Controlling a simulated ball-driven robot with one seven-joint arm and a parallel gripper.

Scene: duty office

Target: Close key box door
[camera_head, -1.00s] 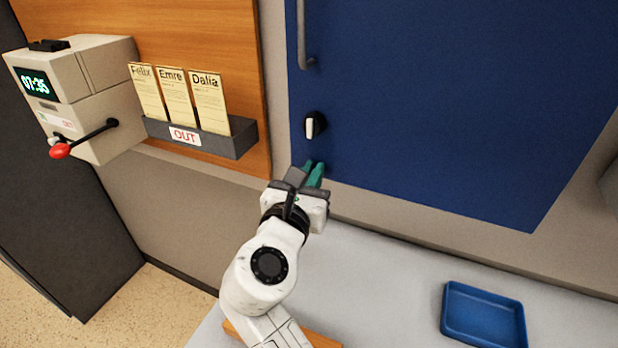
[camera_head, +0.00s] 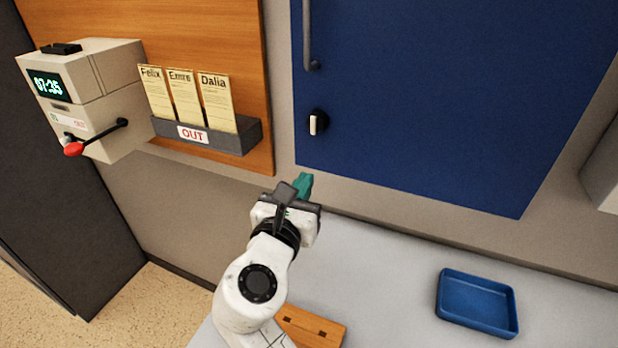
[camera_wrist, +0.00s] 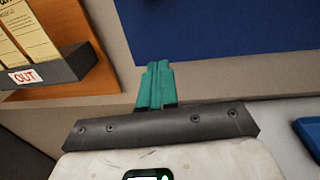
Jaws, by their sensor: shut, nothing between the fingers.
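The key box's blue door (camera_head: 440,90) fills the upper right of the head view, with a grey bar handle (camera_head: 307,40) near its left edge. Below the handle is a black knob with a white grip (camera_head: 317,123). The door appears to lie flat against its box; whether it is fully flush I cannot tell. My gripper (camera_head: 304,182) is shut and empty, its green fingertips just below the door's lower left corner, apart from the knob. In the wrist view the fingers (camera_wrist: 155,82) are together, below the blue door (camera_wrist: 220,30).
A card rack (camera_head: 215,138) marked OUT with several cards and a time clock (camera_head: 75,90) with a red-knobbed lever are at left. The grey counter (camera_head: 390,270) bears a blue tray (camera_head: 478,302) at right and a wooden block (camera_head: 312,328) by my arm.

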